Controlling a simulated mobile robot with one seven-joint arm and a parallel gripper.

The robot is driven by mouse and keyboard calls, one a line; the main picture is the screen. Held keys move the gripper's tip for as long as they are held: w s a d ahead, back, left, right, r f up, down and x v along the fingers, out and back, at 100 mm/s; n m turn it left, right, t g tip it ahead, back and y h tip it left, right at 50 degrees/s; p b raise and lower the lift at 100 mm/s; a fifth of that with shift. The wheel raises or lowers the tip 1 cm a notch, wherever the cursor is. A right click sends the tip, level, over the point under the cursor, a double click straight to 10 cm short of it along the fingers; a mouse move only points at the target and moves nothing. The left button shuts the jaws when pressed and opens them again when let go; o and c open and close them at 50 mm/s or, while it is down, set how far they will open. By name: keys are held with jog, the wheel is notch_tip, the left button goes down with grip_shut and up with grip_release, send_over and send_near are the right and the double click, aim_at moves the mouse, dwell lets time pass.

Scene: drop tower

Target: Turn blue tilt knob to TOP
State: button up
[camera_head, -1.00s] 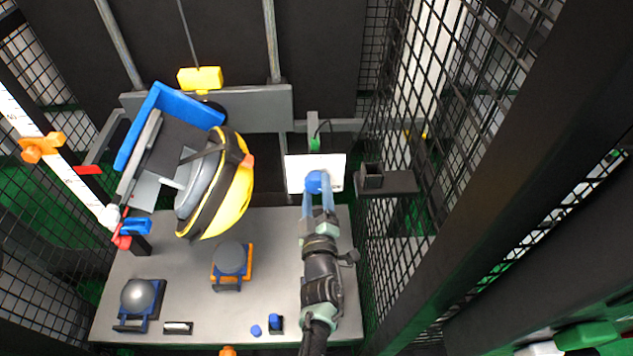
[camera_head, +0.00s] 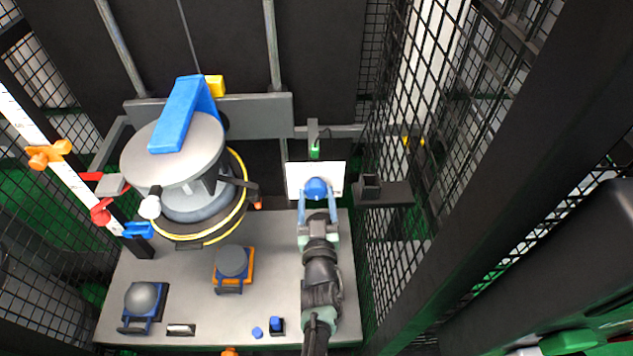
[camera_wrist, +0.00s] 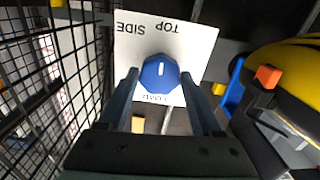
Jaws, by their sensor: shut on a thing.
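The blue tilt knob (camera_head: 316,188) sits on a white panel (camera_head: 295,180) at the back right of the bench. My gripper (camera_head: 318,203) is shut on it, one finger on each side. In the wrist view the knob (camera_wrist: 152,79) has a short white mark, pointing up in the picture toward the panel edge with the words SIDE and TOP. A third label, apparently LOAD, is at the opposite edge, partly covered by the knob. The tilting assembly, with a grey round body (camera_head: 185,150), blue arm (camera_head: 186,112) and yellow-rimmed dark ring (camera_head: 236,215), faces its flat grey disc upward.
A dark bracket (camera_head: 400,193) and a mesh fence (camera_head: 405,120) are close right of the knob. The assembly hangs to its left. On the bench stand a grey dome on a blue base (camera_head: 141,298) and a grey cylinder on an orange-and-blue base (camera_head: 232,262).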

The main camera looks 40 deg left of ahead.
jog(key=shift+m, duration=0.4)
jog(key=o, duration=1.4)
jog(key=shift+p+v, duration=2.65)
jog(key=shift+v, duration=3.85)
